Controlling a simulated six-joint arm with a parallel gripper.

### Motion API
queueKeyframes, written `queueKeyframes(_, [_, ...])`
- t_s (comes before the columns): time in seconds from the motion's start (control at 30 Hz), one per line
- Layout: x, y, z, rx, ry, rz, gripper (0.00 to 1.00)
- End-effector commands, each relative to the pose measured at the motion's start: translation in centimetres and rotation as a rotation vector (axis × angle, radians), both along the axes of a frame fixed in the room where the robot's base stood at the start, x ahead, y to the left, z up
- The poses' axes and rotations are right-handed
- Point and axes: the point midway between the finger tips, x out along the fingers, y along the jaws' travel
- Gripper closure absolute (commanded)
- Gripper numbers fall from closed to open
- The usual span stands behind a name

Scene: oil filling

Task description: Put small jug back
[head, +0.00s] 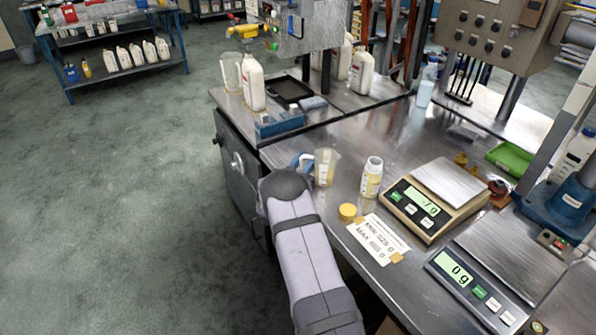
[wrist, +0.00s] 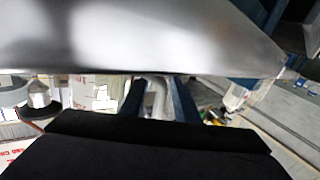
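A small translucent jug (head: 327,167) with a pale label is near the front left edge of the steel bench in the head view. My gripper (head: 303,162) has its blue fingers at the jug's left side, where the handle is; my arm partly hides them. In the wrist view the two blue fingers (wrist: 158,100) stand on either side of a pale curved piece (wrist: 157,90), apparently the jug's handle. I cannot tell whether they press on it or whether the jug is clear of the bench.
Two scales (head: 420,209) (head: 478,291) stand farther right. Another clear jug (head: 231,72) stands beside white bottles at the back left.

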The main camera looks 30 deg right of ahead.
Motion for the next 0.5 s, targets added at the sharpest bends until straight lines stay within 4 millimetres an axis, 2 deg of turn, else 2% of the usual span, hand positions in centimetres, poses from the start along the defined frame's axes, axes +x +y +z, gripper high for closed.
queueKeyframes(0.27, [-1.8, 3.0, -0.1, 0.000, 0.002, 0.004, 0.72])
queueKeyframes(0.5, [-4.1, 6.6, -0.1, -0.001, 0.002, 0.005, 0.72])
